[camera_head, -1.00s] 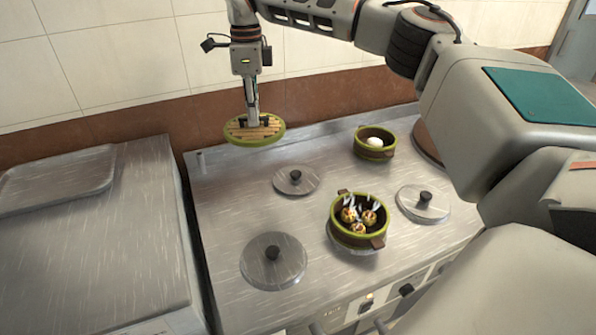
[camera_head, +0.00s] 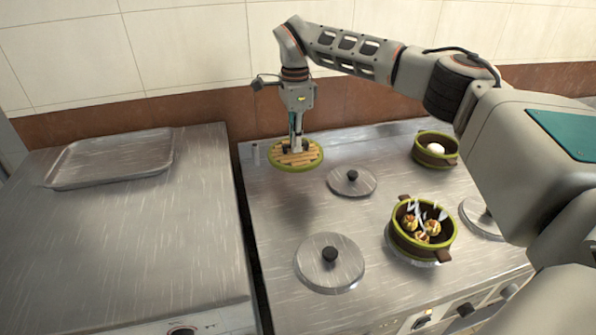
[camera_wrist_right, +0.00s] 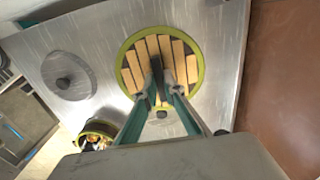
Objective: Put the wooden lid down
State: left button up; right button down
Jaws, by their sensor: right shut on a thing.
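The wooden lid (camera_head: 312,160) is round, with light slats and a green rim. My right gripper (camera_head: 296,148) is shut on its dark handle and holds it over the back left of the steel stove top; whether it touches the metal I cannot tell. The lid also shows in the right wrist view (camera_wrist_right: 133,78), with the fingers (camera_wrist_right: 160,75) at its middle. My left gripper is not in view.
A green-rimmed pot (camera_head: 402,243) with several dumplings and a smaller pot (camera_head: 421,156) with a white item stand to the right. Metal lids (camera_head: 342,274) (camera_head: 365,187) (camera_head: 475,222) cover the stove. A tray (camera_head: 75,168) lies on the left counter (camera_head: 130,250).

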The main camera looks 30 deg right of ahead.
aim_at(296, 158)
notch_tip(296, 158, down, 5)
jog(key=shift+f+b, duration=0.1)
jog(key=shift+b, duration=0.25)
jog(key=shift+f, duration=0.25)
notch_tip(296, 158, down, 4)
jog(key=shift+r+b, duration=0.25)
jog(key=shift+b, duration=0.15)
jog(key=shift+f, duration=0.4)
jog(key=shift+r, duration=0.15)
jog(key=c, duration=2.1)
grip_release()
jog(key=shift+c, duration=0.2)
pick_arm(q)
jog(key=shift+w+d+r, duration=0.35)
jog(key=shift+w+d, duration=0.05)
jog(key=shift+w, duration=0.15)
